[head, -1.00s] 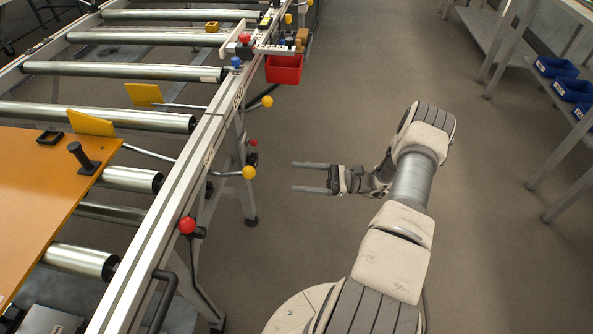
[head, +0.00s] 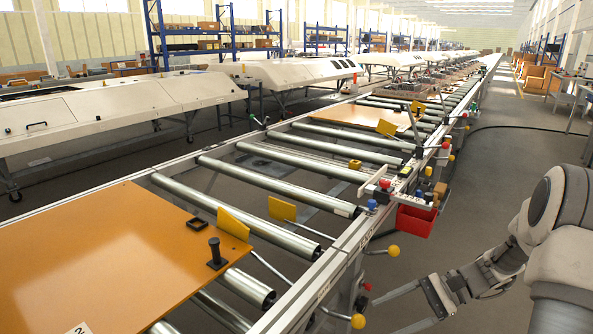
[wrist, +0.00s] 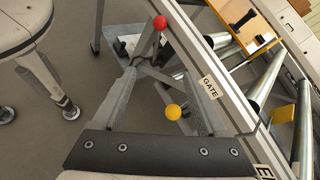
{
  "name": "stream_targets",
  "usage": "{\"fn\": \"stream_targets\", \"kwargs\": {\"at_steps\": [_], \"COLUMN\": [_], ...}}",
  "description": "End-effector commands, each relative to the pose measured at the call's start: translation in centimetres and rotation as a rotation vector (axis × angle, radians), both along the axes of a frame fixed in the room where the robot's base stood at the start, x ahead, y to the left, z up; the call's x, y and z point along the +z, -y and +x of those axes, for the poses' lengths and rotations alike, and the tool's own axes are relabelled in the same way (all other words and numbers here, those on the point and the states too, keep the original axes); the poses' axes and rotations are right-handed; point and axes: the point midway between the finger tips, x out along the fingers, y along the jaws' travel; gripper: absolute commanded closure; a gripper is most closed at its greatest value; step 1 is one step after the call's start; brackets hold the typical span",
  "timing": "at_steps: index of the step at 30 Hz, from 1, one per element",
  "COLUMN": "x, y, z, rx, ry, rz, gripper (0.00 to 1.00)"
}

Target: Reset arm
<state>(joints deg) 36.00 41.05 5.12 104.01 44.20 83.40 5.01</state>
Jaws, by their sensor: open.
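My gripper (wrist: 165,95) is open and empty in the wrist view, its two grey fingers spread apart over the floor beside the conveyor. The wrist view also shows a red ball knob (wrist: 160,22) and a yellow ball knob (wrist: 173,112) near the fingers.
The conveyor rail (head: 322,282) runs along my left. An orange board (head: 110,255) with a black handle lies on the rollers. A red bin (head: 415,221) hangs on the rail ahead. The grey floor right of the conveyor is open.

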Motion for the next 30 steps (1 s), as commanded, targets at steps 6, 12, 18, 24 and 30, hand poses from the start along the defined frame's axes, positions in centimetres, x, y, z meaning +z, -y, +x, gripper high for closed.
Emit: {"fn": "stream_targets", "kwargs": {"at_steps": [6, 12, 18, 24, 30], "x": [4.6, 8.0, 11.0, 13.4, 15.0], "y": [-2.4, -4.0, -5.0, -5.7, -6.0], "z": [-2.6, -5.4, -8.4, -11.4, -14.1], "rx": [0.137, 0.243, 0.332, 0.416, 0.519], "ry": [0.095, 0.202, 0.332, 0.489, 0.684], "rz": [-0.23, -0.422, -0.601, -0.767, -0.925], "gripper": [0.24, 0.24, 0.24, 0.24, 0.24]}}
